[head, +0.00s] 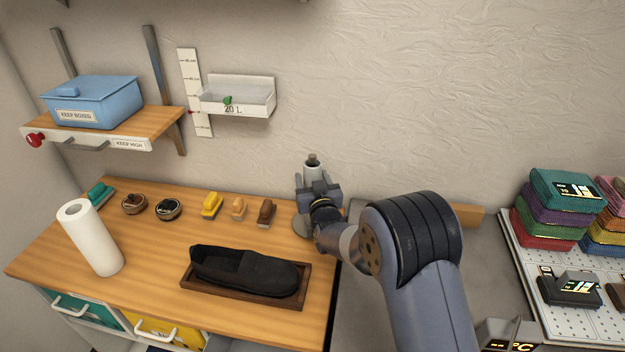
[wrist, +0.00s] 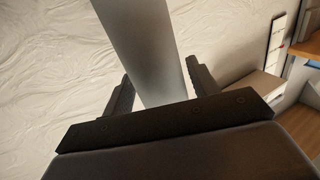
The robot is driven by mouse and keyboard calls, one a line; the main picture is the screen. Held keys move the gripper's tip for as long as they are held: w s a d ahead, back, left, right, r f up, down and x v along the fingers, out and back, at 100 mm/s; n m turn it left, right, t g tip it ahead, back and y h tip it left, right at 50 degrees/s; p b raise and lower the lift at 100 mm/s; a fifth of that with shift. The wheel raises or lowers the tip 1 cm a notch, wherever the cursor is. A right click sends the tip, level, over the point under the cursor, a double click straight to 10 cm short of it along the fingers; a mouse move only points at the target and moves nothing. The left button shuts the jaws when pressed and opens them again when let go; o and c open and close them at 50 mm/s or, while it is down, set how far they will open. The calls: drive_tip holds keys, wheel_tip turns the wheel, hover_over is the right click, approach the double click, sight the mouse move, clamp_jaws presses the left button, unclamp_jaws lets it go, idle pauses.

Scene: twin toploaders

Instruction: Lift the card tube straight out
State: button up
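The card tube (head: 312,174) is a pale grey upright cylinder at the back right corner of the wooden worktop. A dark knob (head: 312,159) shows above its top, and part of a round grey base (head: 301,228) shows below. My gripper (head: 318,190) is at the tube's front and hides its middle and lower part. In the wrist view the tube (wrist: 145,45) runs between the two dark fingers of my gripper (wrist: 160,85), one finger on each side. The fingers are close to its sides; I cannot tell whether they press on it.
A white paper roll (head: 90,238) stands at the left of the worktop (head: 150,262). A dark shoe (head: 245,270) lies in a wooden tray (head: 243,305). Several brushes and tins line the back. A white wall bin (head: 250,98) hangs above left of the tube. The wall above the tube is bare.

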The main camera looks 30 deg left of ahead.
drive_tip(key=c, duration=0.8)
drive_tip(key=shift+o, duration=0.2)
drive_tip(key=shift+r+p, duration=1.65)
drive_tip(key=shift+r, duration=5.85)
wheel_tip(320, 180, up, 11)
drive_tip(key=p, duration=0.4)
drive_tip(key=shift+p, duration=0.3)
